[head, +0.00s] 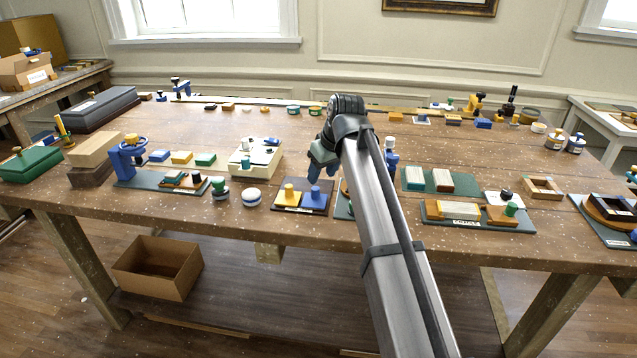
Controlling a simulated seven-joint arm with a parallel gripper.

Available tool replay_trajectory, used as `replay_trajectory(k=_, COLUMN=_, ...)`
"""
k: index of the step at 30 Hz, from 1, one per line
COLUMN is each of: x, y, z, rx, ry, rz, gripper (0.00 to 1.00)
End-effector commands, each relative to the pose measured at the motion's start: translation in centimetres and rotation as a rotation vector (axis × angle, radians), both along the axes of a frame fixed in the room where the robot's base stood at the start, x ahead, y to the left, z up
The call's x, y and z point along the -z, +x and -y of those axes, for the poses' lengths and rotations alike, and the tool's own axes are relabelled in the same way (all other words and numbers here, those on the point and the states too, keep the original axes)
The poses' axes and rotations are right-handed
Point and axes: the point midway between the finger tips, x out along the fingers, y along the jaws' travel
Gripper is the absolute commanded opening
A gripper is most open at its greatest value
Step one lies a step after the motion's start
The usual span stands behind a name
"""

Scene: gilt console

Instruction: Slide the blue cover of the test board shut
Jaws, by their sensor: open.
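A dark board (279,203) lies near the front edge of the table, left of my arm, with a pale label along its front. A blue cover (313,201) with an upright knob sits on its right half. A yellow cover (287,197) with a knob sits on its left half. I take this for the test board; its label is too small to read. My gripper (322,176) is open and empty, pointing down just above and behind the blue cover. I cannot tell how far the cover is slid, or the exact gap from fingers to knob.
My arm partly hides another small board to the right. A green board with blocks (427,180) lies further right. Some bare table lies behind.

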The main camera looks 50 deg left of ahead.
Motion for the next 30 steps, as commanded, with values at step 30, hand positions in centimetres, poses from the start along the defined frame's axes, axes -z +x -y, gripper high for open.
replay_trajectory(k=30, x=-6.0, y=-0.1, z=2.5, rx=0.000, ry=-0.002, rz=-0.001, gripper=0.50)
